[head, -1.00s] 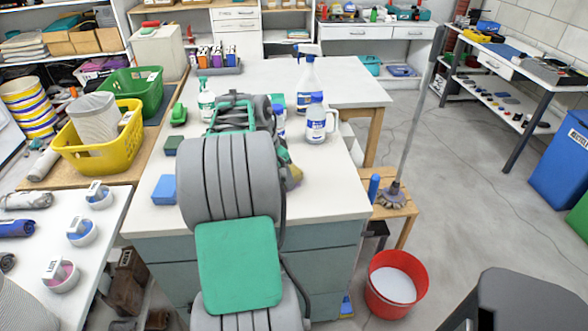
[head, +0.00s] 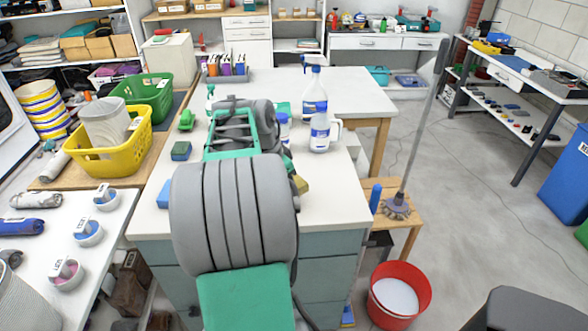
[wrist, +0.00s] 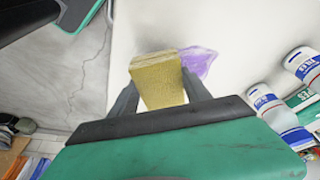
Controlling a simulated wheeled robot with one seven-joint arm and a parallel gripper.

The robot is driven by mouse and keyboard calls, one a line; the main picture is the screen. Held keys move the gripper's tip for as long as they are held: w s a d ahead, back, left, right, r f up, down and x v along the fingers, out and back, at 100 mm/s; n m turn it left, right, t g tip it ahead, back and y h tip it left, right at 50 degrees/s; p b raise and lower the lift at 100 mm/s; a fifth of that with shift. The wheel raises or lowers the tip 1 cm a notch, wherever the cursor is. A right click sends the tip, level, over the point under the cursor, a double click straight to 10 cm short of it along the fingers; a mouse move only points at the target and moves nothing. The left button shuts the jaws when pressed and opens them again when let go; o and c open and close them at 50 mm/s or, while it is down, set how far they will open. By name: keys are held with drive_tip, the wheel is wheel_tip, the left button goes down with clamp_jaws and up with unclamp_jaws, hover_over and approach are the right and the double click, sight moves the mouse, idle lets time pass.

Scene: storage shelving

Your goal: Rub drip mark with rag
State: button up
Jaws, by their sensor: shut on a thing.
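My gripper (wrist: 160,88) is shut on a yellow-tan block-like piece (wrist: 158,78), which I take to be the rag. In the wrist view it sits between the two grey fingers, over the white worktop. A purple patch (wrist: 199,62), likely the drip mark, lies on the worktop just right of the held piece and is partly covered by it. I cannot tell whether the piece touches the surface. In the head view, a corner of the yellow piece (head: 301,185) shows right of my arm, which hides my gripper and the patch.
White bottles (head: 320,132) and a spray bottle (head: 313,95) stand on the worktop (head: 340,205) beyond my arm. A blue sponge (head: 163,195) and a green one (head: 181,151) lie left. A red bucket (head: 399,292) and a mop (head: 410,150) are at the right.

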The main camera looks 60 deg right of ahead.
drive_tip(key=shift+r+p, duration=1.3)
drive_tip(key=shift+r, duration=0.8)
drive_tip(key=shift+w, duration=0.1)
